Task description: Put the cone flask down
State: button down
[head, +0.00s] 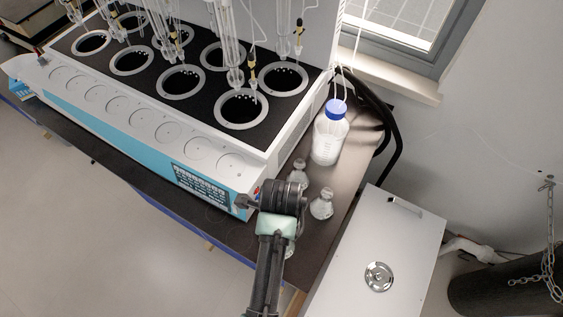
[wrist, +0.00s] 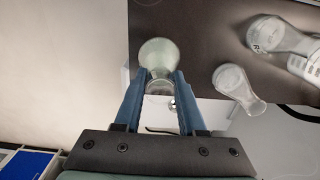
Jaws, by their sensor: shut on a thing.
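The cone flask (wrist: 158,52), clear with a greenish tint, is between the two blue fingers of my gripper (wrist: 161,80) in the wrist view. The gripper is shut on it. It appears over the corner of the dark bench top (wrist: 205,20); I cannot tell whether its base touches the bench. In the head view my arm mostly hides the held flask, and a glassy part (head: 291,246) shows just right of the arm. Two other clear flasks, one nearer (head: 321,204) and one farther (head: 299,174), stand on the bench beyond my gripper.
A clear bottle with a blue cap (head: 331,135) stands behind the flasks. The multi distiller (head: 150,125) fills the left of the bench. A white box with a round metal fitting (head: 390,235) is close on the right. Free bench near the held flask is narrow.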

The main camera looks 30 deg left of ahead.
jog(key=shift+f, duration=1.75)
jog(key=shift+f, duration=0.1)
jog(key=shift+c, duration=2.4)
grip_release()
notch_tip(320, 180, up, 12)
